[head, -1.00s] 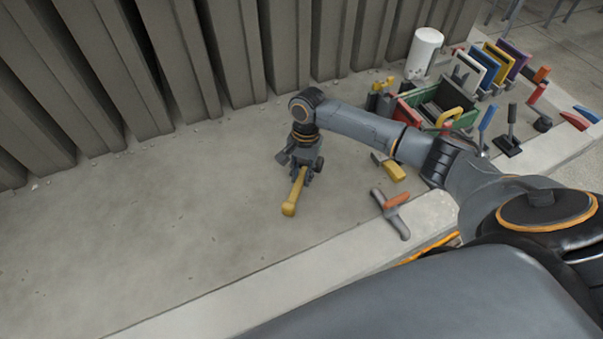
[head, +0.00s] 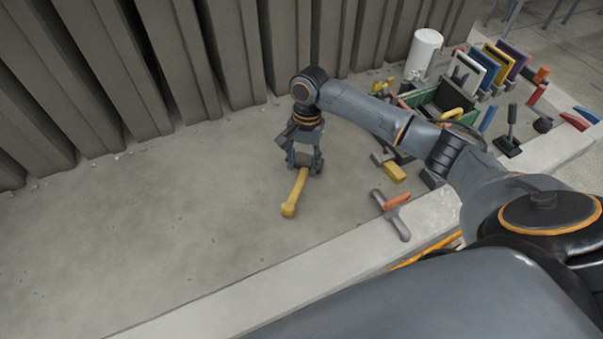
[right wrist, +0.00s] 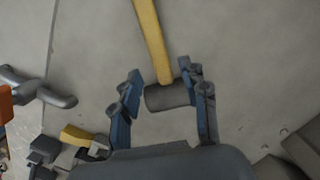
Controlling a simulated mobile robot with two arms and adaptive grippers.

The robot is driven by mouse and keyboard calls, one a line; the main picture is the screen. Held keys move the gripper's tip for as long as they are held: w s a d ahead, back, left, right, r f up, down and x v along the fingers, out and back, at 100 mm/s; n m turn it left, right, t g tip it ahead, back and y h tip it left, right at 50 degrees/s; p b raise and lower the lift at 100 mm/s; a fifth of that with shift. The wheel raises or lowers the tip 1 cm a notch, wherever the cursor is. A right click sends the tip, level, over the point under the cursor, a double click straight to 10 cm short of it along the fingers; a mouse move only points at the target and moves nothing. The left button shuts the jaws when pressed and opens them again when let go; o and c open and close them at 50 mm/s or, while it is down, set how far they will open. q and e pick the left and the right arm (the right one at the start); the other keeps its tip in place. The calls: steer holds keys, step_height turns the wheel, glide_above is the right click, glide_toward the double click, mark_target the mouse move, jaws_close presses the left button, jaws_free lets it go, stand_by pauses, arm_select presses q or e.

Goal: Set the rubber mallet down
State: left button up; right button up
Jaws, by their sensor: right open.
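The rubber mallet (head: 294,194) lies on the concrete floor, its yellow handle pointing toward the front and its dark head at the far end. My right gripper (head: 305,168) is open just above the mallet's head. The yellow handle stretches away beyond the fingertips. My left gripper is not in view.
A grey tool with an orange part (head: 392,212) and a yellow-handled tool (head: 394,172) lie to the right. A green crate (head: 408,106), a white cylinder (head: 424,52) and upright coloured panels stand further right. Ribbed wall panels (head: 230,50) line the back. The left floor is clear.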

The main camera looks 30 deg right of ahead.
mark_target(304, 172)
step_height(304, 172, up, 7)
steer(key=d, duration=0.1)
steer(key=shift+w, duration=0.35)
stand_by(0.3)
